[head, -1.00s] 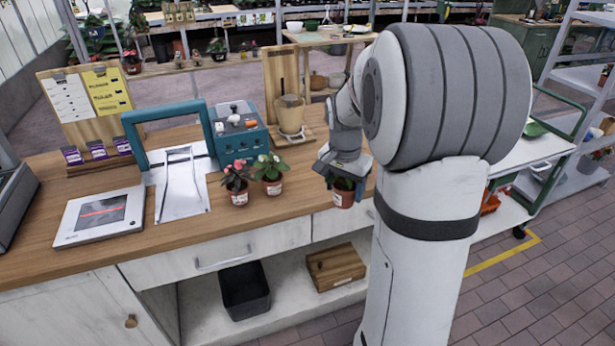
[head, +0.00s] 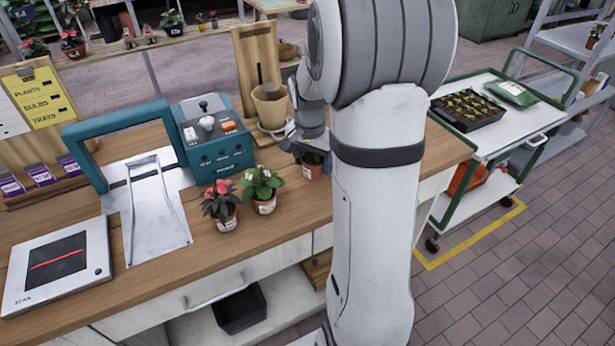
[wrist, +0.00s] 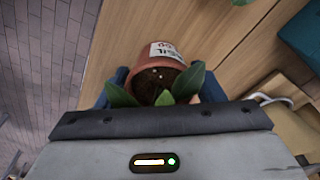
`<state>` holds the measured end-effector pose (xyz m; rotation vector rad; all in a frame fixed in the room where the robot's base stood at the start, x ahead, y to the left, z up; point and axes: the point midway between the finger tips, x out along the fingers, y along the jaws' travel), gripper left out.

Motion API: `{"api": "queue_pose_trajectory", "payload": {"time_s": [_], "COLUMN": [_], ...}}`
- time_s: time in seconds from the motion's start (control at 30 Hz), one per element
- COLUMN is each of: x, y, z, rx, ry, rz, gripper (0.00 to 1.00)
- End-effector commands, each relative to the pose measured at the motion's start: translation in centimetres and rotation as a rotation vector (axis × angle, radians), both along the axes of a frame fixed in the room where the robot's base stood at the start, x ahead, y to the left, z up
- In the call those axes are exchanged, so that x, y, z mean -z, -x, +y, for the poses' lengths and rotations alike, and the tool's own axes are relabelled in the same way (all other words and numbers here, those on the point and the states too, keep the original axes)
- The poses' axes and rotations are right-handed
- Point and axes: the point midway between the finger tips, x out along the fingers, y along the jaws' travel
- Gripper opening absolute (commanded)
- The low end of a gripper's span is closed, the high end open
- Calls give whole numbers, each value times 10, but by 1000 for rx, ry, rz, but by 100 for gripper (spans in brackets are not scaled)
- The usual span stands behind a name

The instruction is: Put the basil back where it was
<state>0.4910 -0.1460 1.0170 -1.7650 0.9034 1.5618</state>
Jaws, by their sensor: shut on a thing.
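The basil, a small terracotta pot with a white label (wrist: 148,66), dark soil and green leaves, is between the fingers of my gripper (wrist: 166,88). The label letters are partly readable and upside down in the wrist view. In the head view my gripper (head: 308,150) is shut on the pot (head: 313,166) near the right part of the wooden counter (head: 265,235), partly hidden behind my arm. I cannot tell whether the pot touches the counter. The wrist view shows the counter edge and the brick floor beside it.
A red-flowered pot (head: 222,212) and a white-flowered pot (head: 264,197) stand left of my gripper. Behind are a beige pot on a stand (head: 270,105) and a teal control box (head: 215,140). A white cart (head: 495,140) with a black seedling tray (head: 467,108) stands right.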

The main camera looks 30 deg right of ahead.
Motion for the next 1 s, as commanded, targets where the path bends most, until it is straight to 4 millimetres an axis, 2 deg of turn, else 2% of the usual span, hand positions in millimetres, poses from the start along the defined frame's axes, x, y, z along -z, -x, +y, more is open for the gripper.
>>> {"api": "queue_pose_trajectory", "payload": {"time_s": [0.4, 0.83, 0.87, 1.0], "x": [51, 61, 61, 60], "y": [0, -1, -1, -1], "z": [2, 3, 3, 3], "rx": [-7, -7, -7, -8], "ry": [0, 0, 1, 1], "rz": [2, -2, -1, -1], "gripper": [35, 35, 62, 74]}}
